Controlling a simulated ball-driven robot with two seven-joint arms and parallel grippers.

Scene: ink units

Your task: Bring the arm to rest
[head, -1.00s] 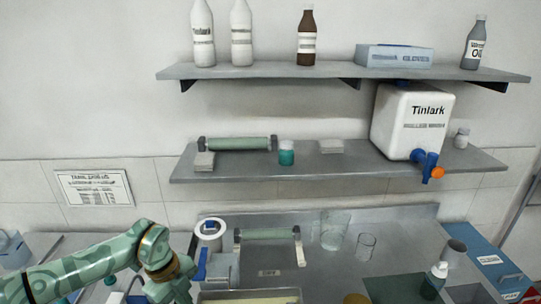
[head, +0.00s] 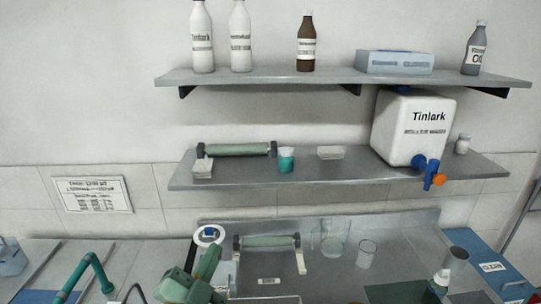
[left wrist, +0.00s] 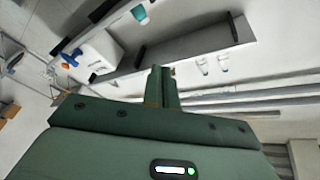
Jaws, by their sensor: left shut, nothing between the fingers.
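My left gripper (head: 206,264) is low in the head view, left of centre, with its green arm coming up from the bottom edge. It is in front of the metal bench, just beside a white tape roll with a blue part (head: 208,236). In the left wrist view its two narrow green fingers (left wrist: 161,86) are together, with nothing between them. That view looks out past them at the shelves, tilted. My right gripper is not in view.
On the bench are a green roller (head: 268,241), clear beakers (head: 333,238) and a dark-capped bottle (head: 440,282). A teal curved pipe (head: 90,262) stands at left. The lower shelf (head: 360,172) holds another roller (head: 235,149), a teal jar (head: 286,160) and a white Tinlark container (head: 412,125).

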